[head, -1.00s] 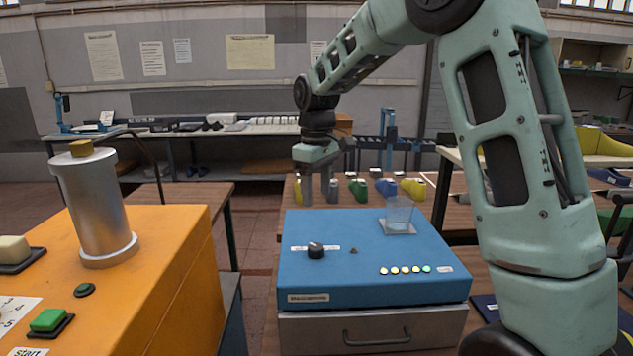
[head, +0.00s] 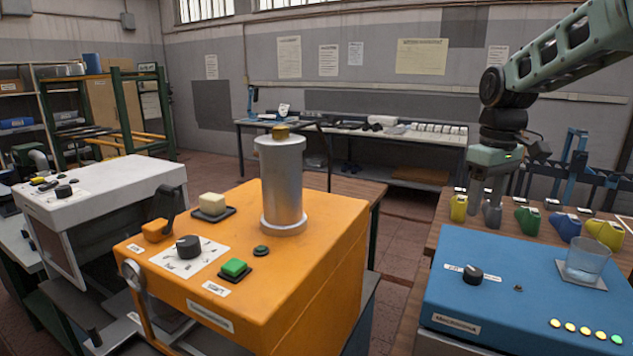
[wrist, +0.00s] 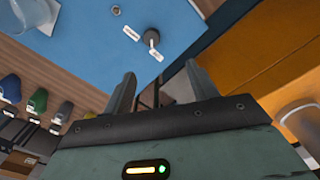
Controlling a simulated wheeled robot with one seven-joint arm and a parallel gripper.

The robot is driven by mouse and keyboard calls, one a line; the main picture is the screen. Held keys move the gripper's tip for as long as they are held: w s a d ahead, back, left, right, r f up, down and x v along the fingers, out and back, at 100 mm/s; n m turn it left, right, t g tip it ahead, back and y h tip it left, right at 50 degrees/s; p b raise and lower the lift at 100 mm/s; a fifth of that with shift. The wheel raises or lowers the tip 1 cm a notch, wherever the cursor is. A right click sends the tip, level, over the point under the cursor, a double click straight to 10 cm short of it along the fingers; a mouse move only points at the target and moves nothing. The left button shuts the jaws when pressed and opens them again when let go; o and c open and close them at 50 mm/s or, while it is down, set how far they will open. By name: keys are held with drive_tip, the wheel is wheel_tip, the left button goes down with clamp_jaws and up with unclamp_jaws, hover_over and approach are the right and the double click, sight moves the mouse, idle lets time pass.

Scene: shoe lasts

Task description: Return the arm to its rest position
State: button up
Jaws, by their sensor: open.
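My gripper (head: 485,203) hangs from my arm at the right of the head view, fingers pointing down. It appears behind the blue machine (head: 450,290), in front of the table with the coloured shoe lasts. In the wrist view its two fingers (wrist: 160,82) are spread apart with nothing between them. The wrist view also shows the blue machine's dark knob (wrist: 152,37) beyond the fingers and the orange machine (wrist: 250,50) to the right. The upper part of my arm runs out of the head view at the top right.
The orange machine carries a silver cylinder (head: 281,185) and a green button (head: 234,267). A glass (head: 586,260) stands on the blue machine's right side. Yellow (head: 459,208), green (head: 527,220) and blue (head: 565,226) lasts stand behind. A white machine (head: 100,190) is at left.

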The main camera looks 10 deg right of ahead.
drive_tip(key=s+a+f+n, duration=0.1)
drive_tip(key=s+a+f, duration=0.2)
drive_tip(key=s+a, duration=0.45)
drive_tip(key=s+a+f+n, duration=0.15)
drive_tip(key=s+a, duration=0.35)
drive_tip(key=a, duration=0.6)
drive_tip(key=s+a+f, duration=0.3)
drive_tip(key=s, duration=0.6)
drive_tip(key=s+a+f+b, duration=0.1)
drive_tip(key=s+a+f, duration=0.2)
drive_tip(key=s, duration=0.5)
drive_tip(key=shift+s+f+n+y, duration=0.3)
drive_tip(key=shift+s+f+n, duration=0.15)
drive_tip(key=shift+f, duration=0.25)
drive_tip(key=shift+w+a, duration=0.1)
